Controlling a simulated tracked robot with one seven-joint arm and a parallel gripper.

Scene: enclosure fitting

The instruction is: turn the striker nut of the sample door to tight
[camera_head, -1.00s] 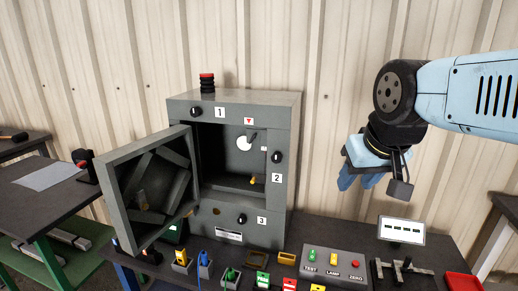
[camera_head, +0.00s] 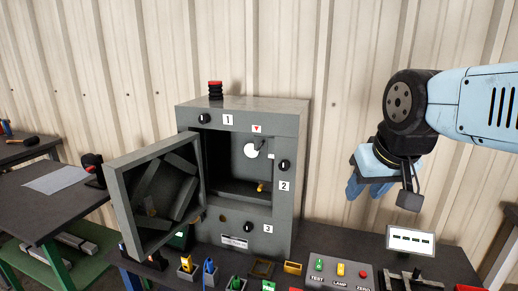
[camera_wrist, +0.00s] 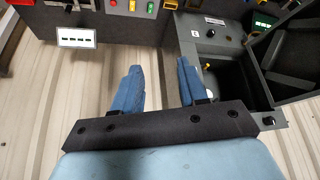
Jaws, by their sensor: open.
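The grey enclosure (camera_head: 250,118) stands on the bench with its sample door (camera_head: 155,195) swung open to the left. Black knobs sit on its front frame by labels 1 (camera_head: 204,118), 2 (camera_head: 284,165) and 3 (camera_head: 249,227). A small yellow part (camera_head: 262,186) shows at the right of the opening; I cannot tell which piece is the striker nut. My gripper (camera_head: 358,188) is open and empty, in the air to the right of the enclosure and apart from it. In the wrist view, its blue fingers (camera_wrist: 158,82) are spread, with the enclosure to their right.
A button box (camera_head: 340,272), a small display (camera_head: 410,240) and several coloured parts stand along the bench front. A red and black stack (camera_head: 215,90) tops the enclosure. A second table (camera_head: 75,200) stands at left. A ribbed wall is behind; the air between gripper and enclosure is clear.

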